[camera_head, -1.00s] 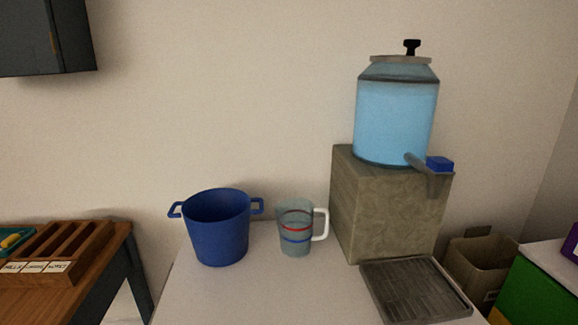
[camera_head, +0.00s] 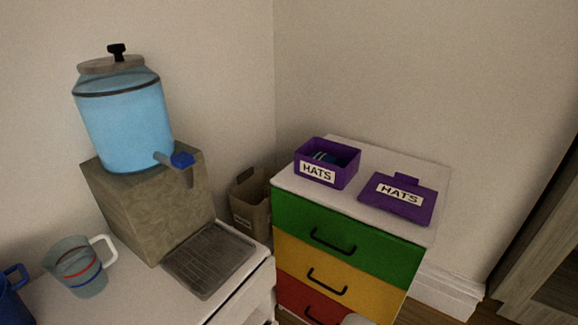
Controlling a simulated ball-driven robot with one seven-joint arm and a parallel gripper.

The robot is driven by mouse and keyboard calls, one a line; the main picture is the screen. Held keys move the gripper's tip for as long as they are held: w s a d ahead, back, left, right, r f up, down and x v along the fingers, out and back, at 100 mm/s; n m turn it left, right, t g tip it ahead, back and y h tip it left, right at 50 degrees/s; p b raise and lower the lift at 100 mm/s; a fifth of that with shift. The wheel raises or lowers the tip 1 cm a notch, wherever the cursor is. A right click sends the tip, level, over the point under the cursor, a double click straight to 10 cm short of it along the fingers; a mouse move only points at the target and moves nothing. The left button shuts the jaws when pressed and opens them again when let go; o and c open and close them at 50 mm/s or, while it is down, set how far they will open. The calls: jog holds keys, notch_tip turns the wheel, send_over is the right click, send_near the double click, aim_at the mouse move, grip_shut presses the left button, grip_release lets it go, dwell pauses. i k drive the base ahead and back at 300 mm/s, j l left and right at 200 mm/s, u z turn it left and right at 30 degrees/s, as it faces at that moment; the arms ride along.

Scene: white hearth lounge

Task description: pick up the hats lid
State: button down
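The hats lid (camera_head: 398,205) is a flat purple panel with a tab at its back edge and a white label reading HATS. It lies on the white top of a drawer unit (camera_head: 350,208), near the right side. The open purple hats box (camera_head: 341,174), also labelled HATS, stands to the left of the lid, apart from it, with dark blue contents showing. My gripper is not clearly in view; only a small pale shape shows at the bottom edge.
The drawer unit has green, yellow and red drawers with black handles. A water dispenser (camera_head: 125,120) on a stone block, a drip tray (camera_head: 210,262) and a measuring jug (camera_head: 76,268) stand left. A bin (camera_head: 251,203) sits in the corner. A wooden cabinet (camera_head: 545,250) stands right.

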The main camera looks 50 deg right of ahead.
aim_at(401, 195)
jog(key=z, duration=1.55)
